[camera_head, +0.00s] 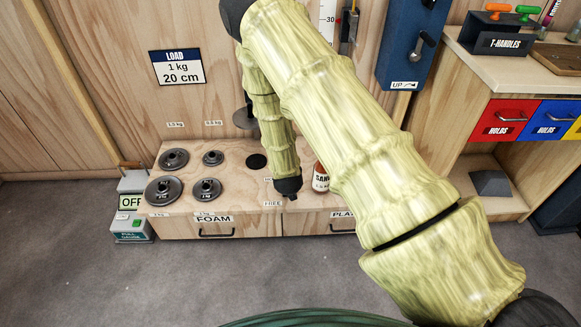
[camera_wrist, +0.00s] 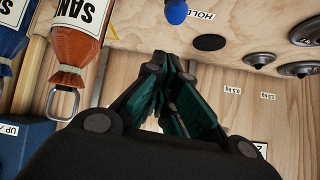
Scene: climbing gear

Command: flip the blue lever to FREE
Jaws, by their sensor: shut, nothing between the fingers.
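The blue lever's round knob (camera_wrist: 176,12) shows at the top edge of the wrist view, beside the HOLD label (camera_wrist: 202,15). Only the knob shows, so I cannot tell its setting. In the head view the lever is hidden behind my arm; the FREE label (camera_head: 272,203) shows on the bench top's front edge. My gripper (camera_head: 291,196) points down near the front edge, just right of the FREE label. In the wrist view its dark green fingers (camera_wrist: 174,62) are shut and empty, apart from the knob.
Several dark weight discs (camera_head: 174,160) lie on the left. A black round spot (camera_head: 257,161) lies behind the gripper. A blue panel with a lever (camera_head: 412,45) hangs on the wall.

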